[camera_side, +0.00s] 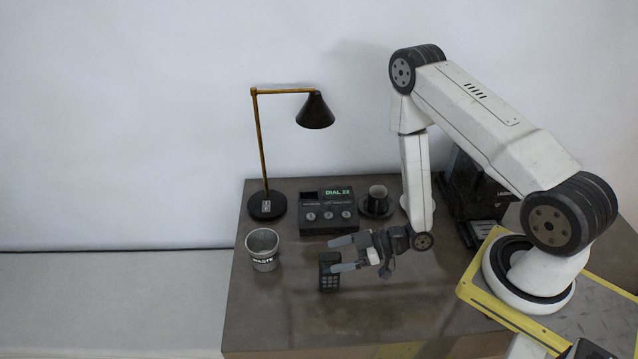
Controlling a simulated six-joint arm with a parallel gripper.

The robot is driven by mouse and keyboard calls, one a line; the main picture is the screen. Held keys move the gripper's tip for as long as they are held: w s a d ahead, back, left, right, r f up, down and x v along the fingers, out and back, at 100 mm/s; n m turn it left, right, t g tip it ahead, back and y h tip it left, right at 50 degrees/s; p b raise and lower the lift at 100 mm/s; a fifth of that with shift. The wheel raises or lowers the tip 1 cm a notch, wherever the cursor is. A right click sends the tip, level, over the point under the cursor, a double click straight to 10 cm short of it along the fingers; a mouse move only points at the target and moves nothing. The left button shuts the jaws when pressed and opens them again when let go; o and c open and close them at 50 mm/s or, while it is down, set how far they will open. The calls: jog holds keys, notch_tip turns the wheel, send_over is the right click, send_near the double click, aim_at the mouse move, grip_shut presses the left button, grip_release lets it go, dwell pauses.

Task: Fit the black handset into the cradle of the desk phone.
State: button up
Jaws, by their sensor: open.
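The black handset (327,281), with a keypad on its face, is on the brown vanity top near the middle. I cannot tell whether it stands or lies. The dark desk phone (328,221) is behind it, with a "DIAL 22" label and round buttons on its front. Its cradle is too small to make out clearly. My gripper (335,255) is open and points left, low over the table at the handset. One finger is behind the handset and the nearer finger overlaps its right edge. I cannot tell whether either finger touches it.
A grey waste cup (263,252) stands left of the handset. A black-shaded lamp (267,206) stands at the back left. A dark cup on a saucer (376,199) is right of the phone. A black machine (470,200) stands at the right. The front vanity top (270,315) is clear.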

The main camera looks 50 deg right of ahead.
jog(key=shift+x, duration=1.1)
grip_shut()
dwell(1.0)
